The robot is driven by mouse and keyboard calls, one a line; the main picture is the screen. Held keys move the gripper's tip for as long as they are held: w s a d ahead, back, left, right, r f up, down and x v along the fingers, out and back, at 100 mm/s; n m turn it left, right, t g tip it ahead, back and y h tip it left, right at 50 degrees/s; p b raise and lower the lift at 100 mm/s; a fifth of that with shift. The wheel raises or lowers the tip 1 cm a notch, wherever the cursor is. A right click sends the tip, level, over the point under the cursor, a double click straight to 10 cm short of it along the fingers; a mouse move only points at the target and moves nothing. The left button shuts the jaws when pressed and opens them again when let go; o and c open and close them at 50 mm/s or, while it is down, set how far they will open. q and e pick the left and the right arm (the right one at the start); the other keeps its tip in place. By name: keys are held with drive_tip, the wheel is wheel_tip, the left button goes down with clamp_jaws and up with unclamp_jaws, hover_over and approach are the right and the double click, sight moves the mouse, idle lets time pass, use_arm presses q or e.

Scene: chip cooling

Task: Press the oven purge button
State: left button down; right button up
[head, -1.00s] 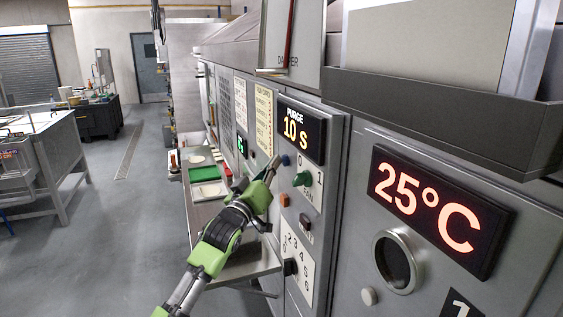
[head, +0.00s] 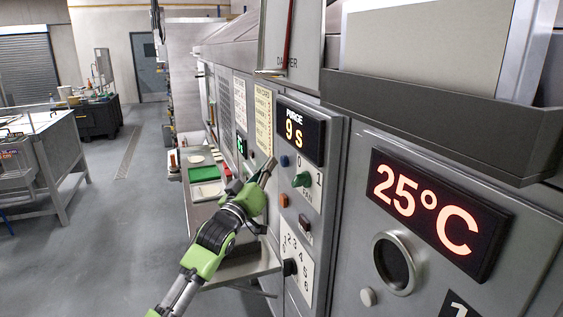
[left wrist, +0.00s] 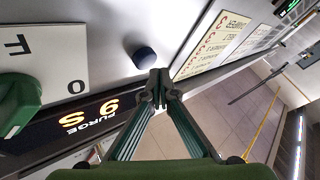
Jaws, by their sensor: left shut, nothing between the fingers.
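The purge display (head: 301,134) reads "PURGE 9 S" on the grey oven panel. A round dark blue button (head: 284,160) sits just below it and is not covered. In the left wrist view the blue button (left wrist: 145,57) stands out from the panel near my fingertips, with a small gap seeming to lie between them. My left gripper (head: 271,163) is shut and empty, just left of the button; its closed tips also show in the left wrist view (left wrist: 158,84). My right gripper is not in view.
Below the button are a green rotary switch (head: 302,179), an orange button (head: 283,200) and a black numbered selector (head: 290,267). A large display (head: 435,212) reads 25°C at the right. A metal shelf (head: 245,268) juts out under my left arm.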

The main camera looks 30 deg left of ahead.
use_arm(q)
drive_tip(key=s+a, duration=0.3)
drive_tip(key=s, duration=0.1)
drive_tip(key=shift+a+p, duration=0.2)
drive_tip(key=shift+p, duration=0.15)
idle(0.8)
